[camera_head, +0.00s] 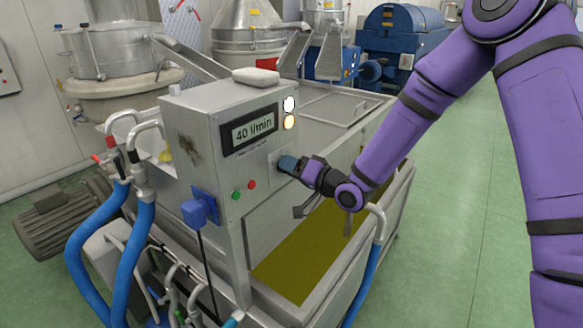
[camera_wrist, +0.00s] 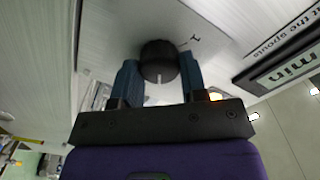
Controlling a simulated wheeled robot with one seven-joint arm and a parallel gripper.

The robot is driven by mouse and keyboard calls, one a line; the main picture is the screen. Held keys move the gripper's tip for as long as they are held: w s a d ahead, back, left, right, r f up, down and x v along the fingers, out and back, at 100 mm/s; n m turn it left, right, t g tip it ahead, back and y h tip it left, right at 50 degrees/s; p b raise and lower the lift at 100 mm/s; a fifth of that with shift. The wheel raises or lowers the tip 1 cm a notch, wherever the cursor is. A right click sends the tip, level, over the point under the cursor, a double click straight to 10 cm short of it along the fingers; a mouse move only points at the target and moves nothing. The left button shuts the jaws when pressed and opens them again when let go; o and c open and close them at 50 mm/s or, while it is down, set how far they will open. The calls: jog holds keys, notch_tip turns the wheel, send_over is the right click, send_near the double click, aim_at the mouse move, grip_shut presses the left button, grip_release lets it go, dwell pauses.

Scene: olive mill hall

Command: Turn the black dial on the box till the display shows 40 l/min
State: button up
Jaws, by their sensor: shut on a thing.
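The grey metal box (camera_head: 190,130) stands over the tank, with its display (camera_head: 254,130) reading "40 l/min" in the head view. Part of the display (camera_wrist: 291,66) shows at the right of the wrist view. The black dial (camera_wrist: 159,61) sits on the box face between the blue fingertips of my gripper (camera_wrist: 160,74), with a pale mark on its edge. My gripper is shut on the dial. In the head view my gripper (camera_head: 288,165) is against the box below and right of the display, and it hides the dial.
Two round lamps (camera_head: 289,104) are above. A tank of yellow-green liquid (camera_head: 310,255) lies below my gripper. Green floor is clear at right.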

jog(key=shift+f, duration=0.1)
jog(key=o, duration=0.9)
jog(key=v, duration=1)
jog(key=shift+s+d, duration=0.25)
jog(key=shift+d, duration=0.05)
